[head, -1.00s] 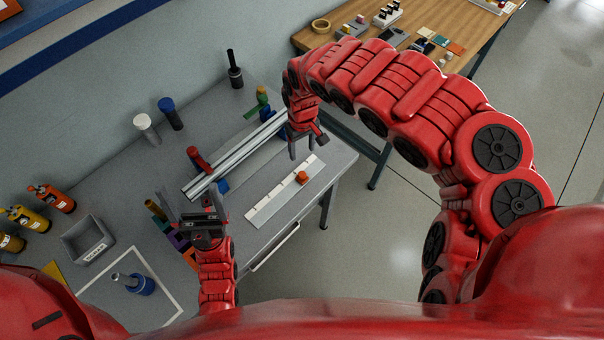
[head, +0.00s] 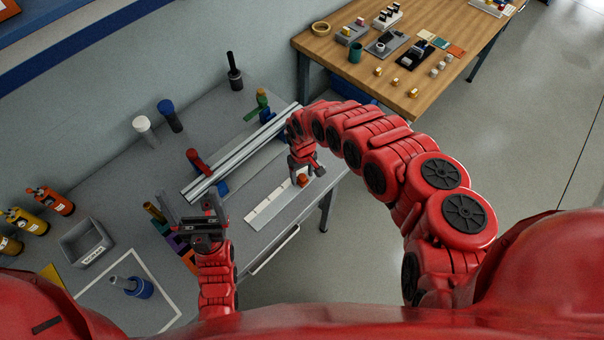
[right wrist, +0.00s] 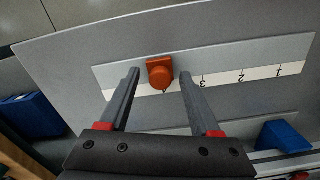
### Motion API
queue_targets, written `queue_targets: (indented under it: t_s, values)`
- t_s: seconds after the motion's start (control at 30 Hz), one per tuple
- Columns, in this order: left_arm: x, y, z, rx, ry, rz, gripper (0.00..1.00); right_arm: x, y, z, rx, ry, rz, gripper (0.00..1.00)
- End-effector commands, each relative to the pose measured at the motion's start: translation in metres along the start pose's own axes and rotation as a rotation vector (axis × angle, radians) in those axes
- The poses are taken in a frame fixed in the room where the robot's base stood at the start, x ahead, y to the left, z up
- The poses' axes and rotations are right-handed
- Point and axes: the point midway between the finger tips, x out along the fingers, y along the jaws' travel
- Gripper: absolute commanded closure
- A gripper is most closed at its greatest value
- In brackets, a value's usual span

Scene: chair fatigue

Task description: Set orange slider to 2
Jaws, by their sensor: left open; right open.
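The orange slider (right wrist: 160,72) sits on a grey plate with a white numbered strip (right wrist: 222,78) in the right wrist view. It stands by the far mark, which it partly hides and which looks like 4; marks 3, 2 and 1 run to the right. My right gripper (right wrist: 157,80) is open, with its fingers on either side of the slider; I cannot tell whether they touch it. In the head view the orange slider (head: 303,181) shows just under my right gripper (head: 301,178). My left gripper (head: 196,200) is open and empty over the table's left part.
A long metal rail (head: 240,152) lies behind the slider plate. A grey bin (head: 87,241), a blue-based tool (head: 132,287) and several bottles stand at the left. A wooden table (head: 440,75) with small objects is at the back right.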

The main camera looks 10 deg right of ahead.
Motion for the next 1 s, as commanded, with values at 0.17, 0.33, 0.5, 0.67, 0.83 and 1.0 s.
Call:
queue_targets:
  t_s: [0.17,0.33,0.5,0.67,0.83,1.0]
  values:
    - [0.0001,0.0000,0.0000,0.000,0.000,0.000,0.06,0.0007,0.0000,-0.0002,-0.001,0.000,0.001,0.36]
    - [0.0000,0.0000,0.0000,0.000,0.000,0.000,0.06,0.0006,-0.0002,-0.0002,-0.001,0.001,0.000,0.51]
    - [0.0001,0.0000,0.0000,0.000,0.000,0.000,0.06,0.0006,-0.0002,-0.0003,-0.001,0.001,0.000,0.81]
    - [0.0000,0.0000,0.0000,0.000,0.000,0.000,0.06,0.0006,-0.0003,-0.0003,-0.001,0.001,0.000,1.00]
    - [0.0000,0.0000,0.0000,0.000,0.000,0.000,0.06,0.0005,-0.0004,-0.0003,-0.001,0.001,0.000,1.00]
    - [0.0001,0.0000,0.0000,0.000,0.000,0.000,0.06,0.0005,-0.0004,-0.0003,-0.001,0.001,0.000,1.00]
